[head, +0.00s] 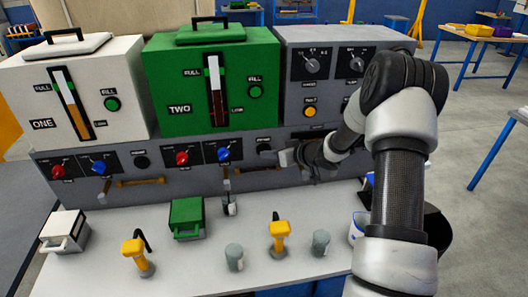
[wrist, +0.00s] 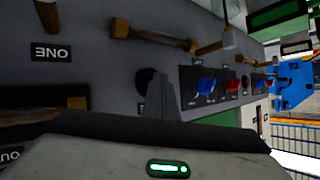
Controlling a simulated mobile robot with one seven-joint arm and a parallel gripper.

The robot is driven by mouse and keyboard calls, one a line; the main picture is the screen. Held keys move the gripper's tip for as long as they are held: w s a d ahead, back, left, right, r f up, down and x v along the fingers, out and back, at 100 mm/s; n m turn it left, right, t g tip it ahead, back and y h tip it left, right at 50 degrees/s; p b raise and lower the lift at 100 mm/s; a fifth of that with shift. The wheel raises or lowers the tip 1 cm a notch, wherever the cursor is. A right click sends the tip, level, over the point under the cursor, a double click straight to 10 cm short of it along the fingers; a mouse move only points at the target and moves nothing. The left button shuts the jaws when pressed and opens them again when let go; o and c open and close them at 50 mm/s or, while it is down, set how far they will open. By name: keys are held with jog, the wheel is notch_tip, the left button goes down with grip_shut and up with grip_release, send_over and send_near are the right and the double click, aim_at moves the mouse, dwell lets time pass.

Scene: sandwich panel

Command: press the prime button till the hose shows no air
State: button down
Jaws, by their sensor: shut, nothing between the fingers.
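A round black button (head: 264,147) sits on the grey lower panel, right of the second red and blue knob pair. Its small label is not readable. My gripper (head: 284,157) is shut and empty, close beside this button on the right. In the wrist view the grey fingertips (wrist: 160,92) stand up in front of a round black button (wrist: 145,80) and cover part of it; I cannot tell whether they touch. Another black button (head: 142,162) is farther left. An amber tube (wrist: 152,35) runs along the panel; a similar tube (head: 140,182) shows at left. Air inside is too small to tell.
A white tank (head: 40,105) marked ONE and a green tank (head: 164,100) marked TWO stand above the panel. Yellow-handled tools (head: 133,248), grey cups (head: 234,257) and a green box (head: 187,216) stand on the white table (head: 190,277) below.

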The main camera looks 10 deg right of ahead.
jog(key=shift+s, duration=0.75)
jog(key=shift+s, duration=0.1)
jog(key=s, duration=0.4)
jog(key=shift+s, duration=0.4)
dwell(0.8)
